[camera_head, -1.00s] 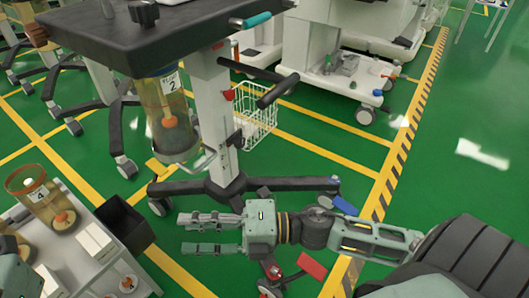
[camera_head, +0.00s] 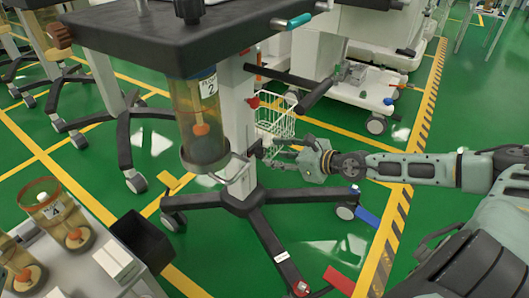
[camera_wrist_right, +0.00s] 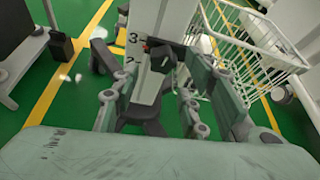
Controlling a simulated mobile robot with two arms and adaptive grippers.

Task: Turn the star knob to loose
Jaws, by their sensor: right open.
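A black knob (camera_wrist_right: 161,58) sits on the white column (camera_wrist_right: 148,85) in the right wrist view, beside printed scale numbers. In the head view a dark part that may be this knob (camera_head: 254,149) shows at the side of the column (camera_head: 237,110). My right gripper (camera_head: 270,153) is open beside the column, with its fingers pointing left toward it. In the right wrist view the right gripper's fingers (camera_wrist_right: 148,72) lie on either side of the knob, with no clear grip on it. Whether they touch it cannot be told. My left gripper is out of view.
The cart's wheeled base (camera_head: 243,203) is below. Open green floor lies at right.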

